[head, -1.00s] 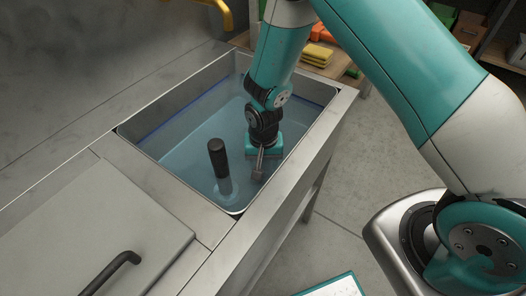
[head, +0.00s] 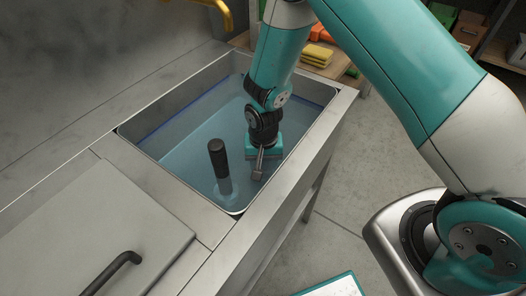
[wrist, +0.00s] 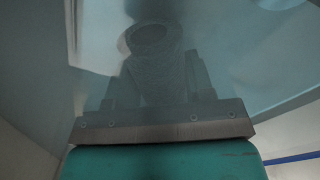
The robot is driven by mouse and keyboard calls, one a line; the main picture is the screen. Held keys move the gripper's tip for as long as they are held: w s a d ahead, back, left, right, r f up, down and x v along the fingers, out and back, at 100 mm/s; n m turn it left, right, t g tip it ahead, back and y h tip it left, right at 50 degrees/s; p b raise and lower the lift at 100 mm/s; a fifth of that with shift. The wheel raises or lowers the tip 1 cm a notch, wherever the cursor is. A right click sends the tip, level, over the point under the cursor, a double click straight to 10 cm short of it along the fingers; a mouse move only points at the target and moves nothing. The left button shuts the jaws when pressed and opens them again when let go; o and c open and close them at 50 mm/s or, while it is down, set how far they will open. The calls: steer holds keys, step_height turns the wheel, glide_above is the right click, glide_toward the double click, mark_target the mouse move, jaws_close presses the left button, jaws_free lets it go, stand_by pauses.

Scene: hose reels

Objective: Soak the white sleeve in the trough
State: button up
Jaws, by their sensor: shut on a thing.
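The trough (head: 171,108) is a steel basin with bluish water in it. My gripper (head: 258,172) reaches down into its right side, with its fingers low at the water. In the wrist view my gripper (wrist: 153,88) is shut on a tubular thing with a round open end, which I take to be the white sleeve (wrist: 152,62). It looks grey and dim through the water. In the head view I cannot make out the sleeve under my gripper.
A black-topped upright post (head: 217,158) stands in the water left of my gripper. A steel lid with a black handle (head: 112,270) lies at the front left. A yellow pipe (head: 212,10) hangs over the back. Yellow sponges (head: 317,55) lie on a bench behind.

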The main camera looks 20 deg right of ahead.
steer(key=shift+s+a, duration=0.15)
steer(key=shift+s+a, duration=0.1)
steer(key=shift+a, duration=0.1)
stand_by(0.3)
steer(key=shift+d, duration=0.15)
steer(key=shift+w+d, duration=0.2)
steer(key=shift+w, duration=0.05)
stand_by(0.4)
step_height(320, 180, up, 20)
steer(key=p, duration=1.6)
stand_by(0.8)
